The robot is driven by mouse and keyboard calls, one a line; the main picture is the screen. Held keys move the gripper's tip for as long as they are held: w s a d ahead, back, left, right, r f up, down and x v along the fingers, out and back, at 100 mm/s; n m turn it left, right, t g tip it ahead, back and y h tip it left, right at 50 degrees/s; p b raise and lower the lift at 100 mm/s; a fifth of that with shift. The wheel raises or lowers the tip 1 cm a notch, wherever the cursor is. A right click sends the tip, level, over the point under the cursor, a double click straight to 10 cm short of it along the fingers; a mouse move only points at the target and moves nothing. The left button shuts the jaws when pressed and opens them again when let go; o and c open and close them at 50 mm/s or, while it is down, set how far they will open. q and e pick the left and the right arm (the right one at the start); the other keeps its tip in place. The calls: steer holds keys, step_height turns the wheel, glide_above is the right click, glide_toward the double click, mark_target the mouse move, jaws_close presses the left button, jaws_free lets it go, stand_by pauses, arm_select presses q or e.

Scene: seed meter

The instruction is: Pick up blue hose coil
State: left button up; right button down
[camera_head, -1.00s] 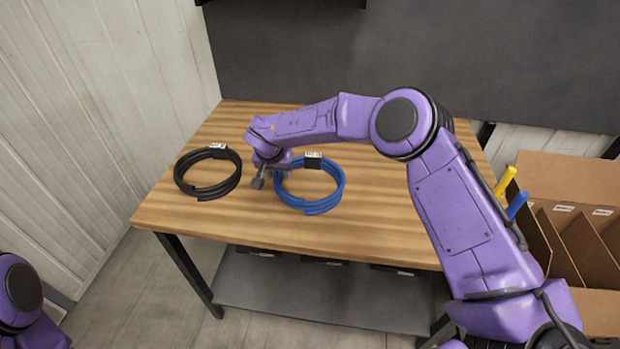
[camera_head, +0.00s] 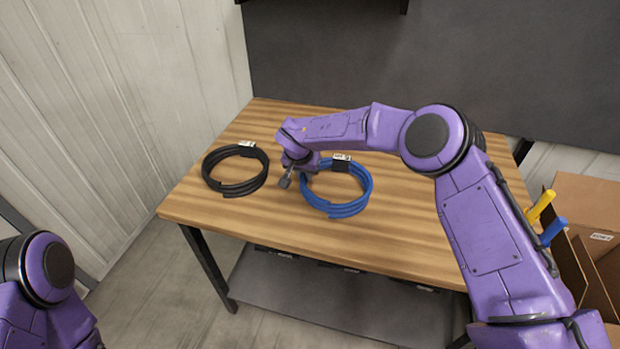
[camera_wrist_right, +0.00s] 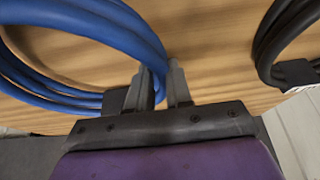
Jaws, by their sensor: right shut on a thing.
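The blue hose coil (camera_head: 345,210) lies on the wooden table, with a black band and white tag at its back edge. My right gripper (camera_head: 291,179) is at the coil's left side. In the right wrist view the right gripper (camera_wrist_right: 162,82) is shut on the blue hose coil (camera_wrist_right: 125,30), with a strand between its fingers. Whether the coil is lifted off the wood cannot be told. My left arm shows at the lower left of the head view; its gripper is out of view.
A black hose coil (camera_head: 236,188) lies left of the blue one, also in the right wrist view (camera_wrist_right: 270,48). The wooden table (camera_head: 420,225) is clear in front. A cardboard box (camera_head: 590,195) with blue and yellow handles beside it stands at the right. A dark wall is behind.

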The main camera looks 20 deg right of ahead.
steer(key=v, duration=0.2)
steer(key=s+b+v, duration=0.1)
steer(key=v, duration=0.2)
steer(key=b+v, duration=0.1)
steer(key=v, duration=0.1)
steer(key=shift+s+d, duration=0.15)
steer(key=shift+s, duration=0.35)
steer(key=s+a+r+b, duration=0.2)
steer(key=s+r, duration=0.3)
steer(key=s, duration=0.4)
steer(key=shift+s+a, duration=0.3)
steer(key=shift+d+r, duration=0.1)
